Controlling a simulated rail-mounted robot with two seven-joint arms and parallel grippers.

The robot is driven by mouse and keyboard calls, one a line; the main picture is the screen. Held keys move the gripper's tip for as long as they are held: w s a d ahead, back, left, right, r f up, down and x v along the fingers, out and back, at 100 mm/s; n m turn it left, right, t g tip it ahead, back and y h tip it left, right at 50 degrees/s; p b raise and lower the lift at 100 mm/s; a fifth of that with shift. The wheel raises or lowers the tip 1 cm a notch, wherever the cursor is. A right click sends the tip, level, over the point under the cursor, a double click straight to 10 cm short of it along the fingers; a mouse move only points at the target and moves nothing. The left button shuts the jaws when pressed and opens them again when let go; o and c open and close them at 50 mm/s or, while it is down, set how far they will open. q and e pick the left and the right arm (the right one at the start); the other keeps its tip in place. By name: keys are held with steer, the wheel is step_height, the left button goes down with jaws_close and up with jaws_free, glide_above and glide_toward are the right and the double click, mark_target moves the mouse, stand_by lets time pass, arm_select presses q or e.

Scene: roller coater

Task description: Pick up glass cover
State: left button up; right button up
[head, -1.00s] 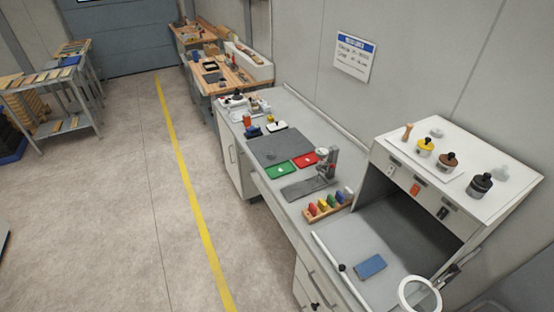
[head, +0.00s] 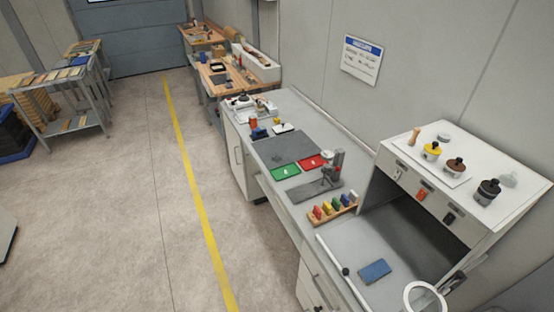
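I cannot tell for certain which object is the glass cover. A small translucent, glass-like piece (head: 509,180) lies at the right of the white cabinet's top (head: 510,217), behind a dark bottle (head: 488,191). A small round greyish disc (head: 443,138) lies near the back of the same top. Neither of my grippers is in the head view.
A yellow-capped bottle (head: 431,151) and a brown-capped bottle (head: 454,168) stand on the cabinet. A ring-shaped magnifier (head: 425,296) and a blue block (head: 375,271) are in front. A rack of coloured pieces (head: 332,209) and a metal stand (head: 331,170) occupy the bench.

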arm_select(q)
steer(key=shift+o, duration=0.3)
steer(key=o, duration=0.6)
steer(key=shift+d, duration=0.2)
steer(key=shift+o, duration=0.8)
